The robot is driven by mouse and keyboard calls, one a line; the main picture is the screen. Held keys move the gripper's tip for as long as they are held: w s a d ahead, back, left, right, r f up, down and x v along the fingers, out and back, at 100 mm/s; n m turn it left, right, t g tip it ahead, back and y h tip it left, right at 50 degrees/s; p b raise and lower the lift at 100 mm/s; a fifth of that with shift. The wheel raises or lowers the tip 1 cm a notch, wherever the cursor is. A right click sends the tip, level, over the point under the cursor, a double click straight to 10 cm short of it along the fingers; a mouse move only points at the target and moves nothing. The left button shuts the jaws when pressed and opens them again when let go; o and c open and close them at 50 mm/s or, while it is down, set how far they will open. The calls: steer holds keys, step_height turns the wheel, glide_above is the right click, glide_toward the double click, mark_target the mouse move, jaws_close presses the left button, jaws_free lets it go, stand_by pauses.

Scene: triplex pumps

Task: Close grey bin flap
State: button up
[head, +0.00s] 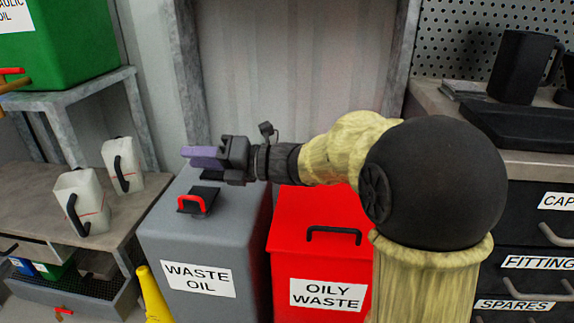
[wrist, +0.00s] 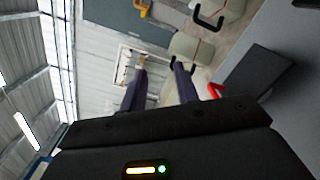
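The grey bin (head: 205,245), labelled WASTE OIL, stands left of the red bin. Its small dark flap (head: 206,192) with a red handle (head: 192,205) is on the bin's top; it looks tilted up, but how far open it is I cannot tell. In the wrist view the flap (wrist: 258,78) is a dark panel at the right, with part of the red handle (wrist: 213,90) at its left edge. My gripper (head: 203,157) is above and behind the flap, pointing left. In the wrist view its purple fingers (wrist: 160,85) are apart with nothing between them, left of the flap and not touching it.
The red OILY WASTE bin (head: 320,235) stands right of the grey bin, under my arm. A bench (head: 85,190) with two white jugs (head: 85,200) is at the left. A yellow object (head: 153,295) stands at the grey bin's front left. Drawers (head: 530,240) are at the right.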

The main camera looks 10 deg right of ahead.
steer(key=b+v, duration=0.3)
steer(key=v, duration=1.3)
steer(key=shift+d+f, duration=0.3)
steer(key=shift+d, duration=0.15)
stand_by(1.1)
steer(key=shift+f+b, duration=0.1)
steer(key=shift+b, duration=0.4)
steer(key=shift+w, duration=0.1)
